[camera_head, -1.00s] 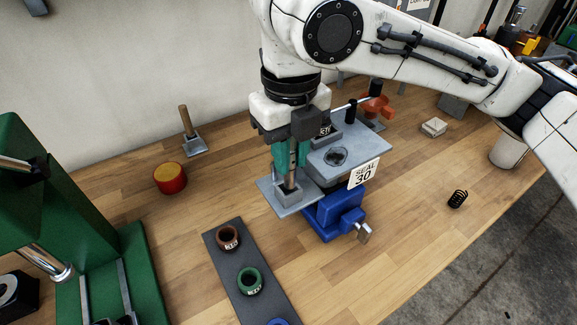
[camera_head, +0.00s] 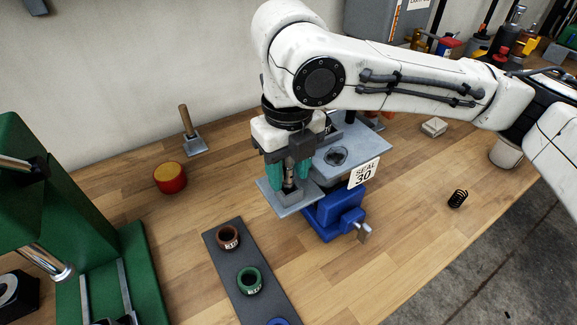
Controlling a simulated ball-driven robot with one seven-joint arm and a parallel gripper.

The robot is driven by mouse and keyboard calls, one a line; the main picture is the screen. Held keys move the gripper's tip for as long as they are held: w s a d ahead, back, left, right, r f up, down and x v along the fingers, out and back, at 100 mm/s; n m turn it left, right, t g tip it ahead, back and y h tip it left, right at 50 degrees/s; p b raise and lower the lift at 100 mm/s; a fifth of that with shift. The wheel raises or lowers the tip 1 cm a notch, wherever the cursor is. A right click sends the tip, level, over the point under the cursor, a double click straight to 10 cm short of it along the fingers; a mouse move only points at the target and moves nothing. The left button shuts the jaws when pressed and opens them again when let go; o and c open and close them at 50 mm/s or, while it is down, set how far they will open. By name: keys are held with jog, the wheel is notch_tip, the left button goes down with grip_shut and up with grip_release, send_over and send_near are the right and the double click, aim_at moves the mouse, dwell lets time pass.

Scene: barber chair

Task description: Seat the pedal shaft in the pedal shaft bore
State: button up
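The pedal shaft (camera_head: 289,180) looks like a short dark metal pin standing upright in a grey block on a small grey plate (camera_head: 298,207). My gripper (camera_head: 288,178) points straight down over it. Its two teal fingers stand on either side of the shaft with a gap between them, and they look open. Whether a finger touches the shaft is too small to tell. A larger grey plate (camera_head: 368,146) with a SEAL 30 label has a dark round hole (camera_head: 335,156), perhaps the bore. Part of this plate is hidden behind my gripper.
A dark strip (camera_head: 232,266) with brown and green rings lies in front. A green press (camera_head: 110,260) fills the left. A red cylinder (camera_head: 170,178), wooden-handled tool (camera_head: 187,122) and black spring (camera_head: 458,198) stand apart.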

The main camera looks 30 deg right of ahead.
jog(key=shift+o, duration=0.2)
notch_tip(320, 180, up, 12)
jog(key=shift+r, duration=0.15)
dwell(0.5)
